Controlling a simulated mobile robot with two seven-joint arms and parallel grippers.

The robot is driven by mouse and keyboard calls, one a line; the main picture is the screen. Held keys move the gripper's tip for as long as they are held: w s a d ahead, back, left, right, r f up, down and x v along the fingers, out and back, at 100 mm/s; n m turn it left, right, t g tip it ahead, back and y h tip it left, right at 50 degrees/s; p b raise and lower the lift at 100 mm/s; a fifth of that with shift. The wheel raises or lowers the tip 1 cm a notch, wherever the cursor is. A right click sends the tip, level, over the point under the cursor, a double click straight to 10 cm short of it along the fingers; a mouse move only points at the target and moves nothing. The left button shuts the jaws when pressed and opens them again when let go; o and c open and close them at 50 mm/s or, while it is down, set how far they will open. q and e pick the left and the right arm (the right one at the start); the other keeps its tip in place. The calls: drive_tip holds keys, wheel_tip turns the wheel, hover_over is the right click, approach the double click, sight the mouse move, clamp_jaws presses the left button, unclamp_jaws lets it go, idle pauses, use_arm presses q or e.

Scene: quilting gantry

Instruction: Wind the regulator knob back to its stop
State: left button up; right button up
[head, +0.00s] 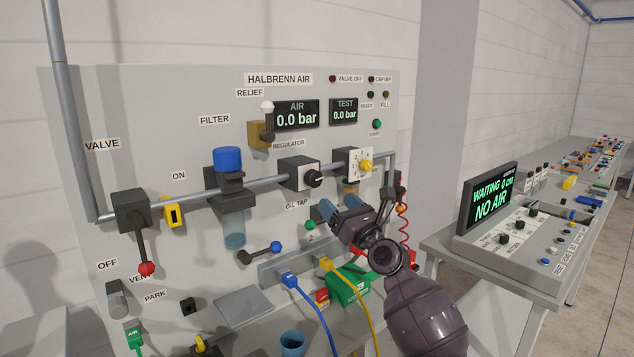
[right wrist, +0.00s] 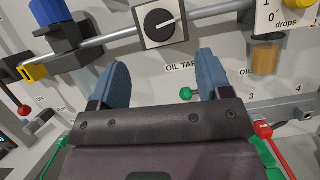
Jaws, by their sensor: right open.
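The regulator knob (head: 314,179) is a round black dial with a white pointer mark. In the right wrist view the knob (right wrist: 159,23) is at the top centre, beyond the fingertips. My right gripper (head: 338,205) is open and empty, below and to the right of the knob in the head view, and apart from it. Its two blue fingers (right wrist: 162,70) are spread below the knob in the wrist view. My left gripper is not in view.
The AIR display (head: 297,115) and TEST display (head: 344,112) read 0.0 bar. The red-ended valve lever (head: 143,252) hangs down. A blue-capped filter (head: 228,170) and yellow oil dial (head: 366,166) flank the regulator. Blue and yellow hoses (head: 345,290) run below.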

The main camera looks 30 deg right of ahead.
sight(317, 181)
drive_tip(key=x, duration=0.9)
drive_tip(key=shift+c, duration=0.4)
